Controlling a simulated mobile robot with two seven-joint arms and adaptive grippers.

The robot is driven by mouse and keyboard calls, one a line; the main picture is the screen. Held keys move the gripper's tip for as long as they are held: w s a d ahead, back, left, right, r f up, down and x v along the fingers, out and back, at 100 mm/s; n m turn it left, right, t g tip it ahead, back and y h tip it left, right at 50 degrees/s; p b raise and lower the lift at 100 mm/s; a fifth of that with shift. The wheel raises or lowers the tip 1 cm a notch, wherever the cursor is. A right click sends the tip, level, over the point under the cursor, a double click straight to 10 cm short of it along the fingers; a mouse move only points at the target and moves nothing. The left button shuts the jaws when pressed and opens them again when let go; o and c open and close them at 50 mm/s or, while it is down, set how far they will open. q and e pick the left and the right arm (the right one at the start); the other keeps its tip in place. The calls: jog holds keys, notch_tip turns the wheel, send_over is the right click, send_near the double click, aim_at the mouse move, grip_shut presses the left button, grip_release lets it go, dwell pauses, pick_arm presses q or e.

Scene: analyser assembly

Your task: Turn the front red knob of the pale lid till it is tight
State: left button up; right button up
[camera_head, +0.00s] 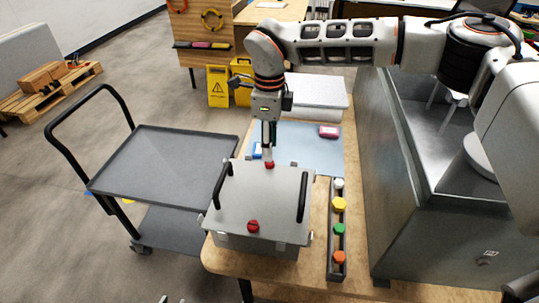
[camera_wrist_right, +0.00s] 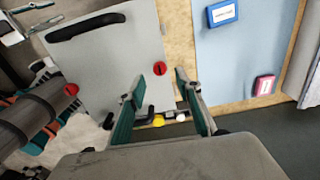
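The pale lid (camera_head: 262,203) sits on a box on the wooden table, with two black handles. Its near red knob (camera_head: 253,226) stands clear of any gripper; it also shows at the left of the wrist view (camera_wrist_right: 71,89). The far red knob (camera_head: 269,165) is just below my right gripper (camera_head: 268,150). In the wrist view my right gripper (camera_wrist_right: 165,92) is open and empty, its fingers pointing toward the lid's far side, near the far knob (camera_wrist_right: 160,68). Only small tips, perhaps of my left gripper (camera_head: 166,299), show at the bottom edge of the head view.
A narrow black rack (camera_head: 337,220) with white, yellow, green and orange caps stands right of the box. A blue mat (camera_head: 310,148) with a pink and a blue item lies behind. A grey trolley (camera_head: 170,150) stands left; a metal cabinet (camera_head: 430,200) stands right.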

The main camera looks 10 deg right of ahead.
notch_tip(320, 180, up, 7)
dwell(0.3)
